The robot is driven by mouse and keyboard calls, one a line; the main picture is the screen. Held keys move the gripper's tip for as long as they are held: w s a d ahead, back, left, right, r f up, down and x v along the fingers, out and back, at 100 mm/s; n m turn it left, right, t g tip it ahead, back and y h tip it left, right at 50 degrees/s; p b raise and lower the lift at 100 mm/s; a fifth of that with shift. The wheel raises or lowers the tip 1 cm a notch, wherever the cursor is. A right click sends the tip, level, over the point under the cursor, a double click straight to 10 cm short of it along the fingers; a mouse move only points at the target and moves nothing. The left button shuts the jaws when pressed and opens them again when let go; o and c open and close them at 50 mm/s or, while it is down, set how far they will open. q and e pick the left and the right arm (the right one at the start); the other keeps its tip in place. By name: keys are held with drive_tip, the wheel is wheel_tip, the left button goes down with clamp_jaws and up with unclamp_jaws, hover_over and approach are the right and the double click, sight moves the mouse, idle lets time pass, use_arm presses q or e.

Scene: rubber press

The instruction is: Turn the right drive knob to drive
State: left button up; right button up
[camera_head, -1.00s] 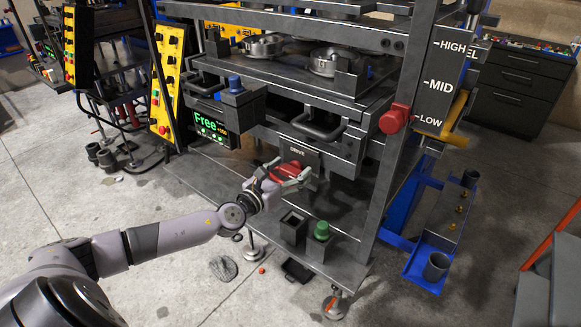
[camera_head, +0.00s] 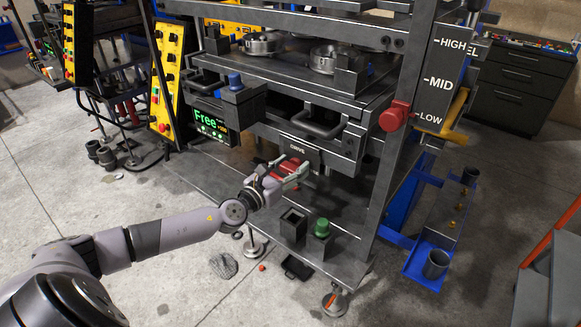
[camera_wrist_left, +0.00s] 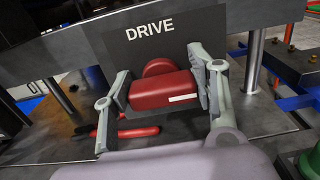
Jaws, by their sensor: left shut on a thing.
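The red drive knob (camera_head: 284,170) sits on the front plate of the press, below the DRIVE label. In the left wrist view the knob (camera_wrist_left: 163,90) is a red block with a white mark at its lower right and a round red part behind it. My left gripper (camera_head: 286,176) is at the knob, with one finger on each side of it. In the left wrist view my left gripper's fingers (camera_wrist_left: 162,92) are shut on the knob. Lettering at the plate's lower right is mostly hidden by the gripper. My right gripper is not in view.
A green button (camera_head: 322,228) and an open dark box (camera_head: 292,225) stand just right of and below my left gripper. A display (camera_head: 212,126) reads Free. A red knob (camera_head: 394,118) is on the right post beside the HIGH, MID, LOW scale. Open floor lies at the left.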

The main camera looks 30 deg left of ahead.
use_arm(q)
drive_tip(key=shift+c, duration=0.5)
drive_tip(key=shift+n, duration=0.3)
drive_tip(key=n+b, duration=0.2)
drive_tip(key=shift+a+f+n, duration=0.15)
drive_tip(key=shift+n, duration=0.25)
drive_tip(key=n+b, duration=0.1)
drive_tip(key=n, duration=0.3)
drive_tip(key=shift+a, duration=0.15)
drive_tip(key=n, duration=0.5)
drive_tip(key=shift+a, duration=0.15)
drive_tip(key=n, duration=0.3)
drive_tip(key=n+p, duration=0.1)
drive_tip(key=n, duration=0.1)
drive_tip(key=shift+a+f, duration=0.1)
drive_tip(key=shift+f, duration=0.15)
drive_tip(key=shift+n, duration=0.4)
drive_tip(key=o, duration=1.2)
drive_tip(key=shift+c, duration=0.2)
